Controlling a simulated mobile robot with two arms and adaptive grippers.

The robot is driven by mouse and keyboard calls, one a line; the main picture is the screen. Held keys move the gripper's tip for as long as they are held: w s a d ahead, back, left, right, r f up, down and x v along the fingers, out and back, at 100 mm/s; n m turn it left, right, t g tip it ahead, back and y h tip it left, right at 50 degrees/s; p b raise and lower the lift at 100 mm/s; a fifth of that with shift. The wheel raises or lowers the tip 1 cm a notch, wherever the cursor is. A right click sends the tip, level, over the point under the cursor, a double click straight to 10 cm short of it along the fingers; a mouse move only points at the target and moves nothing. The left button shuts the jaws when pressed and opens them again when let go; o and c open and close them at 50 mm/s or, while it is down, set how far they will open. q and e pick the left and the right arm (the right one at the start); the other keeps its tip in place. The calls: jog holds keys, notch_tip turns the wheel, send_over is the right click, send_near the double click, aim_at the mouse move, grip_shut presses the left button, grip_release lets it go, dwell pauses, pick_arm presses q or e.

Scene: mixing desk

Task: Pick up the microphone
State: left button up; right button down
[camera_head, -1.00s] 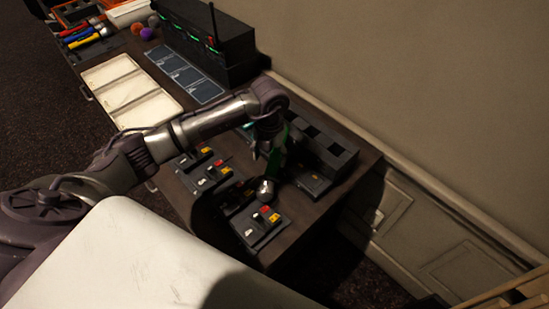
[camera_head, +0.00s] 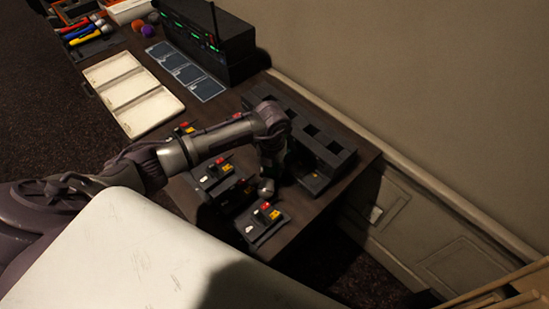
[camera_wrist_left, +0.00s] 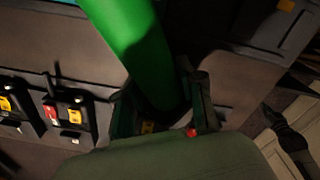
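The microphone shows in the left wrist view as a thick green tube (camera_wrist_left: 135,45). It runs from the top edge down between the two fingers of my left gripper (camera_wrist_left: 163,105). One finger is on each side of the tube. I cannot tell whether they press on it or only straddle it. In the head view my left gripper (camera_head: 267,186) points down over the table among small black devices. The microphone's green part is hidden there behind my wrist. My right gripper is not in view.
Small black devices with colored buttons stand close by, one (camera_head: 263,224) near the table's front edge and another (camera_head: 217,173) to the left. A long black slotted holder (camera_head: 305,135) is behind the gripper. White trays (camera_head: 132,92) and a black rack unit (camera_head: 212,38) stand farther back.

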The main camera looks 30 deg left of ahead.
pick_arm(q)
grip_shut()
jog(key=shift+w+r, duration=0.1)
jog(key=shift+r, duration=0.1)
